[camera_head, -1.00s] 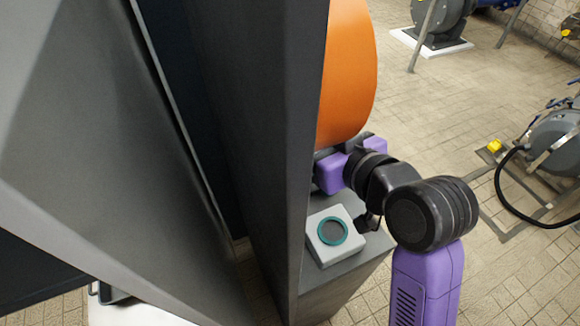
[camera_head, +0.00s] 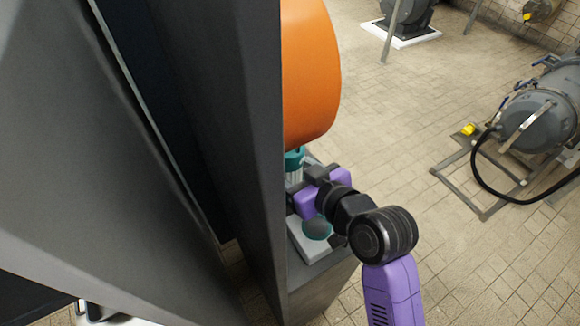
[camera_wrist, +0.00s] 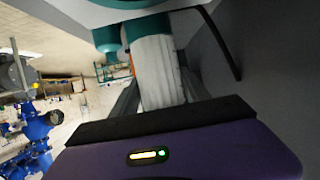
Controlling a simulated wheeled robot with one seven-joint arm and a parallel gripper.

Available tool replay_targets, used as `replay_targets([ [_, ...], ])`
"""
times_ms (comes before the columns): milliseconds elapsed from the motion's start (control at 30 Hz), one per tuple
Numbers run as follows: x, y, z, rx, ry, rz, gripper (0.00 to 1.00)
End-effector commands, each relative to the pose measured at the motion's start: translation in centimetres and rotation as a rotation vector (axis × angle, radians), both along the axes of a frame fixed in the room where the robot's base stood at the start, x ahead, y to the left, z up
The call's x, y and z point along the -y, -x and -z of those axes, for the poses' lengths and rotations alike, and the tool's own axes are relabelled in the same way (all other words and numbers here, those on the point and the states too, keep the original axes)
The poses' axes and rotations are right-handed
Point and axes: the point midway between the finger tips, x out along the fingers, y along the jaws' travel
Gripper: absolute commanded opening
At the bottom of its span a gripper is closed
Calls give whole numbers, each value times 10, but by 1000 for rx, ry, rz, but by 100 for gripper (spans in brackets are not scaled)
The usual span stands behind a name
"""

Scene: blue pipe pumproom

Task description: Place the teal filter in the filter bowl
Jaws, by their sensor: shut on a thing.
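The teal filter (camera_wrist: 157,72), a pale pleated cylinder with a teal end, is between my gripper's fingers (camera_wrist: 158,95) in the wrist view. The gripper is shut on it. In the head view, my gripper (camera_head: 294,202) is just above a pale grey block (camera_head: 312,250) with a round teal-rimmed opening (camera_head: 317,228), which may be the filter bowl. Part of the block also shows at the top of the wrist view (camera_wrist: 90,12), close to the filter's teal end. A teal-topped pale piece (camera_head: 294,162) stands behind the gripper; I cannot tell whether it is the held filter.
A large orange cylinder (camera_head: 308,75) hangs just above my gripper. A tall dark panel (camera_head: 225,130) stands close on the left and hides part of the work spot. A grey machine with a black hose (camera_head: 540,120) stands to the right, with open tiled floor (camera_head: 400,110) between.

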Motion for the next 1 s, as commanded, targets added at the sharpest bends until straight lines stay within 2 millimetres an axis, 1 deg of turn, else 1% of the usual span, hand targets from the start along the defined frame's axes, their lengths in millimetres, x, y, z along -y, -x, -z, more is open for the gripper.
replay_targets([
  [100, 0, 0, 3, 1, -1, 0, 6],
  [133, 0, 0, 3, 0, 0, 0, 59],
  [200, 0, 0, 2, 0, 0, 0, 73],
  [233, 0, 0, 2, 0, 0, 0, 75],
  [500, 0, 0, 2, 0, 0, 0, 75],
  [633, 2, 2, -2, 0, 0, 0, 75],
  [767, 12, 15, -7, 0, -1, 1, 75],
  [1000, 41, 51, -27, 1, -1, 2, 75],
])
